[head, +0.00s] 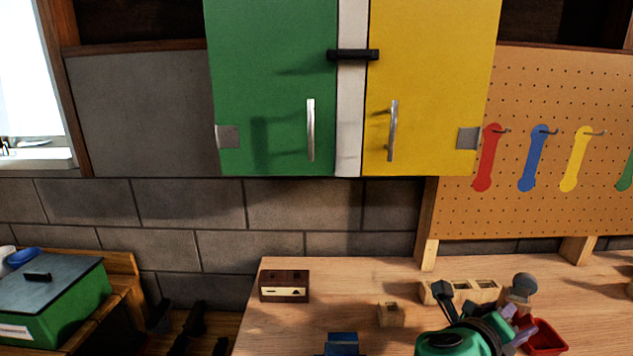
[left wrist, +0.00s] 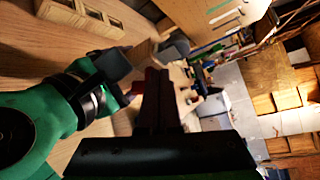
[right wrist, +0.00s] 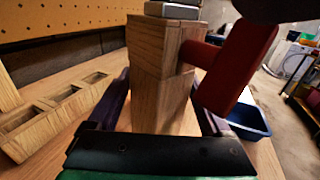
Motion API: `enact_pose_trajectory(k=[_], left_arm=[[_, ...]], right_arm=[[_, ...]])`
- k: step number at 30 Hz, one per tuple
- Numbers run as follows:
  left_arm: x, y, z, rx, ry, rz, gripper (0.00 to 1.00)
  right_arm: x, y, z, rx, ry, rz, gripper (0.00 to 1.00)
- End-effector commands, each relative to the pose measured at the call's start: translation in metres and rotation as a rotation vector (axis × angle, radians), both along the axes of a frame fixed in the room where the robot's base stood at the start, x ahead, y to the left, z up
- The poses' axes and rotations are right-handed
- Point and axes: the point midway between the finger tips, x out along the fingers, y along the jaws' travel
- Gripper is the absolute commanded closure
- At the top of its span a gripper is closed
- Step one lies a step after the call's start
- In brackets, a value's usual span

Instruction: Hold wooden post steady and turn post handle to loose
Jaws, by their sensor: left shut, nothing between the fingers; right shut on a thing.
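The wooden post (right wrist: 163,75) stands upright in the right wrist view, with a grey cap on top. It also shows in the head view (head: 521,293) and the left wrist view (left wrist: 140,54). My right gripper (right wrist: 160,105) is shut on it, one purple finger on each side. The red post handle (right wrist: 201,53) sticks out sideways from the post. My left gripper (left wrist: 158,75), with dark red fingers, is shut and empty beside the handle. One finger crosses in front of the handle in the right wrist view; I cannot tell whether they touch.
A wooden block with several holes (head: 478,290) lies behind the post, and a small one-hole block (head: 390,314) left of it. A dark brown box (head: 285,279) stands farther left.

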Motion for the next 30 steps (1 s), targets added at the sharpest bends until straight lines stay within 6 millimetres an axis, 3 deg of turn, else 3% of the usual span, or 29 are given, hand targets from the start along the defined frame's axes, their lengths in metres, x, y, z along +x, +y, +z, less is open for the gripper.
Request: enact_pose_trajectory(k=[30], left_arm=[[-0.0011,-0.0044,-0.0069,-0.001,0.001,0.0,1.0]], right_arm=[[-0.0002,-0.0003,0.0,-0.001,0.001,-0.001,0.93]])
